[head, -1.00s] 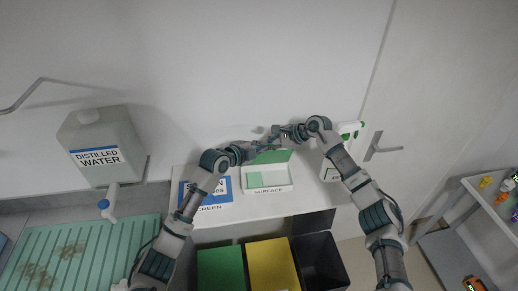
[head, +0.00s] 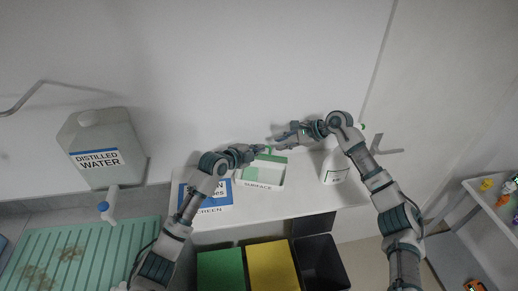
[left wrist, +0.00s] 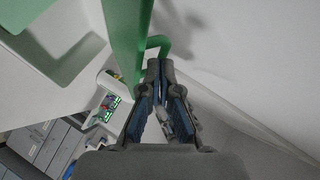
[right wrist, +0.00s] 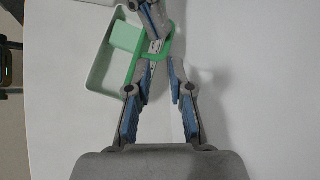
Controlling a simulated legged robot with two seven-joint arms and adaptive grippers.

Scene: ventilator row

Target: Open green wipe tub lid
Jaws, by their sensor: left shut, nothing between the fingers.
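The wipe tub (head: 262,185) is a white box labelled SURFACE, standing on the white counter. It shows a pale green inside, and its green lid (head: 270,158) stands raised at the back edge. In the left wrist view the lid (left wrist: 126,50) is a green panel with a looped tab. My left gripper (head: 260,149) is shut and empty, its tips close beside that tab (left wrist: 158,42); I cannot tell whether they touch. My right gripper (head: 278,140) is open behind the lid, and its wrist view shows its fingers (right wrist: 161,65) apart near the green tab.
A box labelled SCREEN (head: 210,195) stands left of the tub, partly behind my left arm. A white spray bottle (head: 334,170) stands to the right. Green (head: 220,270) and yellow (head: 272,268) bins are in front. A distilled water jug (head: 100,145) is at left. The wall is close behind.

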